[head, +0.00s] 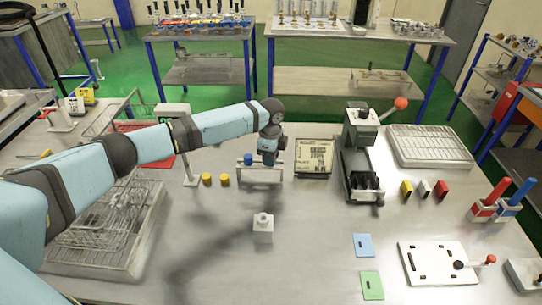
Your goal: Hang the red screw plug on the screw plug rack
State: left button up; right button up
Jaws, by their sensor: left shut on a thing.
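The screw plug rack (260,180) is a low white stand near the middle of the bench, with a blue plug (248,159) at its left end. Two yellow plugs (215,180) stand on the bench left of it. My left gripper (269,160) points down at the right part of the rack, beside the blue plug. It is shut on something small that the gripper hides. I see no red screw plug in the open. Whether the held thing touches the rack, I cannot tell. My right gripper is not in view.
A printed plate (315,157) and a dark vise-like device (363,160) stand right of the rack. A white block with a knob (263,229) is in front. A wire basket (105,230) lies left, under my arm. Bare bench lies around the white block.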

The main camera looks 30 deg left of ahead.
pick_arm(q)
jog(key=shift+r+p, duration=0.1)
jog(key=shift+p, duration=0.4)
dwell(0.3)
jog(key=shift+f, duration=0.35)
dwell(0.5)
jog(key=o, duration=1.4)
jog(key=shift+o, duration=0.2)
jog(key=shift+r, duration=0.15)
notch_tip(320, 180, up, 3)
jog(key=p, duration=0.4)
jog(key=shift+r, duration=0.2)
notch_tip(320, 180, up, 3)
jog(key=p, duration=0.3)
jog(key=shift+r, duration=0.2)
